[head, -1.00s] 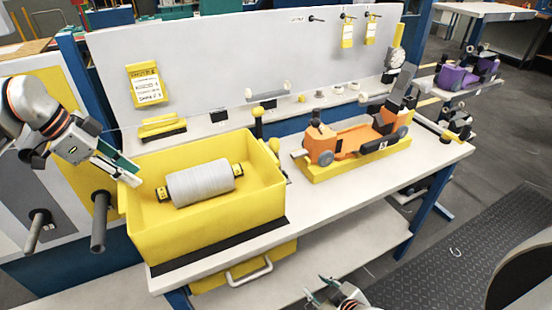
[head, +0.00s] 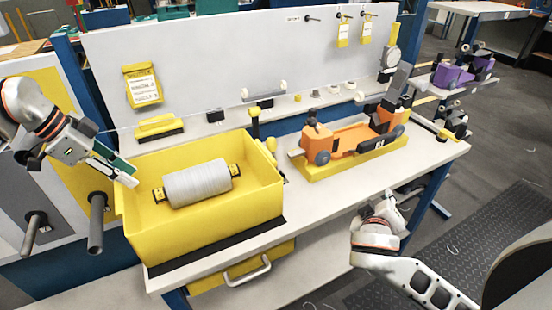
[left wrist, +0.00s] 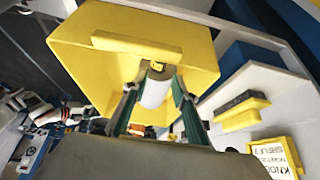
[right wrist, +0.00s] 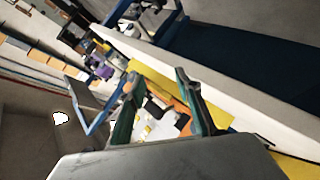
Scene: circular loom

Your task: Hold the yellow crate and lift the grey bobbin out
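The yellow crate (head: 205,228) stands on the left part of the bench. The grey bobbin (head: 198,183) with yellow-black ends lies on its side inside it; it also shows in the left wrist view (left wrist: 156,90). My left gripper (head: 130,178) is at the crate's left rim, pointing inward. In the left wrist view its fingers (left wrist: 157,105) are apart, with the bobbin beyond and between them; contact with the rim cannot be told. My right gripper (head: 392,205) is in front of the bench's front edge, right of the crate. Its fingers (right wrist: 160,105) are apart and empty.
An orange shuttle (head: 350,140) sits on a yellow base on the bench, right of the crate. A yellow-knobbed black post (head: 255,125) stands at the crate's back right corner. Grey pegs (head: 96,222) jut out at left. The bench front right of the crate is clear.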

